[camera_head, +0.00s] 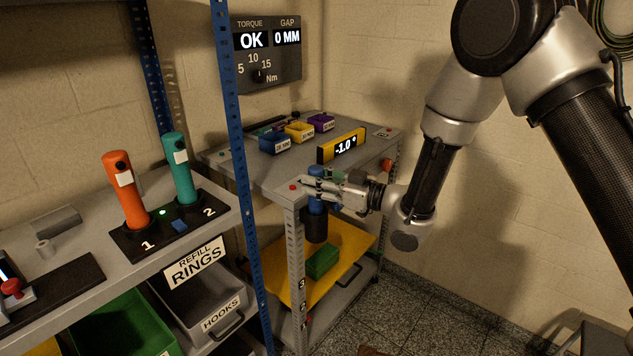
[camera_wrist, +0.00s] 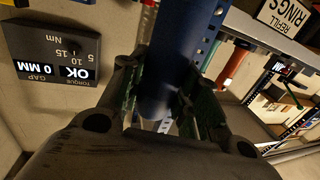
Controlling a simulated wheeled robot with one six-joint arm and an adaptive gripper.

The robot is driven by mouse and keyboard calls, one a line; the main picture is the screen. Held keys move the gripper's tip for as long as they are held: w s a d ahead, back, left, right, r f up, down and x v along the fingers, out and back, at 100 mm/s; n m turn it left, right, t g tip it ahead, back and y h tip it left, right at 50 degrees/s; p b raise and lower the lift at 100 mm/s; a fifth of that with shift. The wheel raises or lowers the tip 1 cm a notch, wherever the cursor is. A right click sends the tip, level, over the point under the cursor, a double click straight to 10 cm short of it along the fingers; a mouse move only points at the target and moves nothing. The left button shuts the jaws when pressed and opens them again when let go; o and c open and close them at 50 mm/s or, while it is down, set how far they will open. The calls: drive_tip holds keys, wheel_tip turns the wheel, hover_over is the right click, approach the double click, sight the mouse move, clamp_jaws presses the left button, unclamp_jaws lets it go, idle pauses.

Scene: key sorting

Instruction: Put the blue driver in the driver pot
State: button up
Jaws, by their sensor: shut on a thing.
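The blue driver (camera_head: 316,203) is upright at the front corner of the far grey table. My gripper (camera_head: 318,186) is shut on it from the right, with fingers on both sides of its upper part. In the wrist view the blue driver (camera_wrist: 178,50) fills the space between the fingers of my gripper (camera_wrist: 160,100). A dark cylinder (camera_head: 315,229) shows directly under the blue part. I cannot tell whether it is the driver's lower end or a pot around it. No other driver pot can be made out for sure.
The far table (camera_head: 260,182) carries a yellow-framed display (camera_head: 341,146) reading -1.0° and small blue, yellow and purple bins. A blue post (camera_head: 230,110) stands left of it. Orange (camera_head: 125,190) and teal (camera_head: 181,170) drivers stand on a black base. A green block (camera_head: 322,261) lies below.

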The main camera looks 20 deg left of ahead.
drive_tip(key=o, duration=1)
drive_tip(key=shift+f, duration=0.1)
drive_tip(key=s+d, duration=0.2)
drive_tip(key=d, duration=1)
